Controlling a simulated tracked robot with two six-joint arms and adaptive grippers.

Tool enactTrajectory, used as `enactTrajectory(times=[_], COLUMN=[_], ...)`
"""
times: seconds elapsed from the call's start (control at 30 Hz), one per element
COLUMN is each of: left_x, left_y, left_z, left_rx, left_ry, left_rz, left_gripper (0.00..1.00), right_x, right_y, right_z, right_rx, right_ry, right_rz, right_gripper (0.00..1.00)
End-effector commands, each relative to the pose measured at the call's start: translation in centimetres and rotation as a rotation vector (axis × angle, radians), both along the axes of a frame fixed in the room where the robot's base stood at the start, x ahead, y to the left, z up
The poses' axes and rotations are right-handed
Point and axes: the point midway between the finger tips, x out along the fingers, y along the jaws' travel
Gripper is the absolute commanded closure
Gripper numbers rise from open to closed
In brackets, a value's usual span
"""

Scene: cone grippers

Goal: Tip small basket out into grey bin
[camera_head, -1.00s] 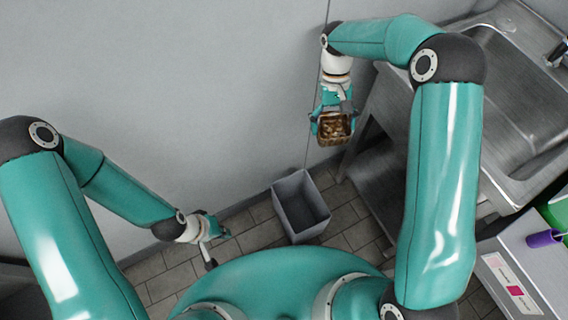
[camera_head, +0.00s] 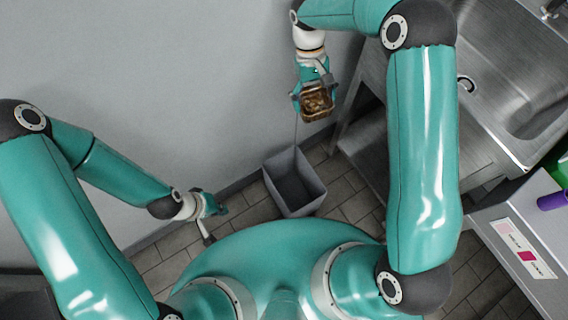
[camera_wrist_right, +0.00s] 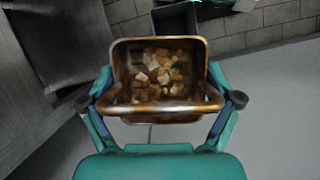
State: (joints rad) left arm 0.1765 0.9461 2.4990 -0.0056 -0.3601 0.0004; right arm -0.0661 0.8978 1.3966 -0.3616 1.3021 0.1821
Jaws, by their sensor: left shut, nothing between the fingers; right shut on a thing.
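The small brown basket (camera_head: 318,103) hangs in my right gripper (camera_head: 314,86), which is shut on it. In the right wrist view the basket (camera_wrist_right: 160,112) sits between the two fingers (camera_wrist_right: 162,103), with several light brown chunks (camera_wrist_right: 160,72) inside. The grey bin (camera_head: 294,183) stands on the floor below the basket and a little left of it in the head view; its visible inside looks empty. Part of the bin (camera_wrist_right: 176,18) shows at the top of the right wrist view. My left gripper (camera_head: 214,220) is shut and empty, low and left of the bin.
A steel sink unit (camera_head: 490,105) stands to the right of the basket. A white-fronted counter (camera_head: 520,240) with a purple cup (camera_head: 552,201) is at the right edge. The grey wall (camera_head: 150,90) is behind the arms. Tiled floor (camera_head: 345,195) surrounds the bin.

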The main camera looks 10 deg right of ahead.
Motion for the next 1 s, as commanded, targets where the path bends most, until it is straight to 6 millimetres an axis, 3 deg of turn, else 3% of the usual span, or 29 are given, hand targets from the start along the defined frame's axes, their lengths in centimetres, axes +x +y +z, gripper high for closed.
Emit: enactTrajectory(times=[0.03,0.1,0.6,0.8,1.0], left_x=[0.0,0.0,0.0,0.0,0.0], left_y=[0.0,0.0,0.0,0.0,0.0], left_z=[-3.4,-5.9,-22.3,-25.6,-26.6], left_rx=[0.0,0.0,0.0,0.0,0.0], left_ry=[0.001,0.001,0.001,0.0,0.0], left_rz=[0.0,0.0,0.0,0.0,0.0], left_gripper=[1.0,1.0,1.0,1.0,1.0], right_x=[-0.2,-0.4,-1.9,-2.4,-2.5], right_y=[0.7,1.5,6.8,8.1,8.5], right_z=[-3.8,-6.7,-26.2,-30.3,-31.4], right_rx=[-0.001,-0.002,-0.004,-0.003,0.002], right_ry=[0.003,0.001,0.005,0.01,0.003], right_rz=[0.046,0.109,0.579,0.702,0.743], right_gripper=[0.47,0.47,0.47,0.47,0.47])
